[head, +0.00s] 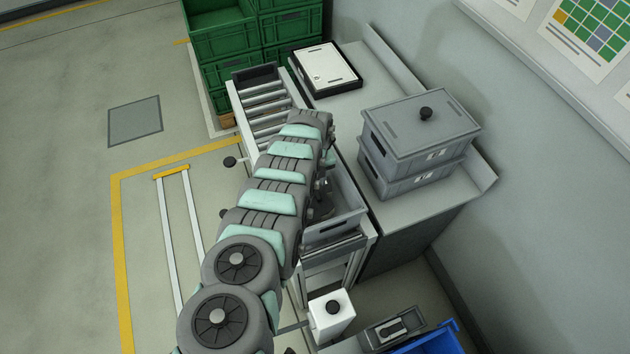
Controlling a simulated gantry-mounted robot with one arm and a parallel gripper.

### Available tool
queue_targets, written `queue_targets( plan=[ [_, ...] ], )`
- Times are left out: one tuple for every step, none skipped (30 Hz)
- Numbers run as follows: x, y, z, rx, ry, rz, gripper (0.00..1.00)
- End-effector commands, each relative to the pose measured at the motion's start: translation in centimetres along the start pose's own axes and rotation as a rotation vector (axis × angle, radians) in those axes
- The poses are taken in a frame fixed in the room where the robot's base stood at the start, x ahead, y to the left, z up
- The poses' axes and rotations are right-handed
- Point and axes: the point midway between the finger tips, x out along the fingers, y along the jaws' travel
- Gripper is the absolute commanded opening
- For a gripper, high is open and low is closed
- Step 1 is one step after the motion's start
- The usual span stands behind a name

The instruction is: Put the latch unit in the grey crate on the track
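The grey crate (343,226) sits on the near part of the roller track, open at the top and partly hidden behind my arm. My arm reaches up the picture across the track. A dark part at its end, seemingly my gripper (322,207), shows just beyond the arm, over or inside the crate. Its fingers cannot be made out, nor whether it holds anything. A grey block with a pale latch-like piece on top (394,328), possibly the latch unit, lies at the bottom right beside a blue bin (447,343). Most of the crate's inside is hidden.
The roller track (262,104) runs away beyond my arm. Right of it, a grey bench (349,108) holds a white-topped case (325,68) and stacked lidded grey crates (420,128). Green crates (224,34) stand at the back. A white box (331,315) stands near the track's front.

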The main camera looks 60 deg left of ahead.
Motion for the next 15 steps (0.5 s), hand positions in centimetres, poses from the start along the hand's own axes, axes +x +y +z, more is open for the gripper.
queue_targets(
  plan=[
    [-1.2,0.0,0.1,0.0,-0.001,0.0,0.36],
    [-1.1,-0.1,0.1,0.0,-0.001,-0.001,0.36],
    [-1.4,-0.1,0.1,0.001,-0.001,-0.002,0.36],
    [-1.7,-0.1,0.1,0.001,0.0,-0.002,0.36],
    [-2.0,-0.1,0.1,0.001,0.002,-0.001,0.36],
    [-2.5,-0.1,0.1,0.002,0.001,-0.001,0.36],
    [-2.8,-0.1,0.1,0.002,0.0,-0.001,0.36],
    [-3.1,-0.1,0.1,0.002,0.001,0.0,0.36],
    [-3.4,0.0,0.0,0.001,0.001,0.001,0.36],
    [-3.8,0.1,0.1,0.001,-0.001,0.001,0.36],
    [-4.2,0.0,0.2,0.001,-0.004,0.0,0.36],
    [-4.7,-0.1,0.2,0.001,-0.002,0.0,0.36],
    [-4.9,0.0,0.1,0.001,0.0,0.001,0.36],
    [-5.3,0.0,0.0,0.001,0.002,0.001,0.36],
    [-5.9,0.0,0.1,0.001,-0.001,0.0,0.36]
  ],
)
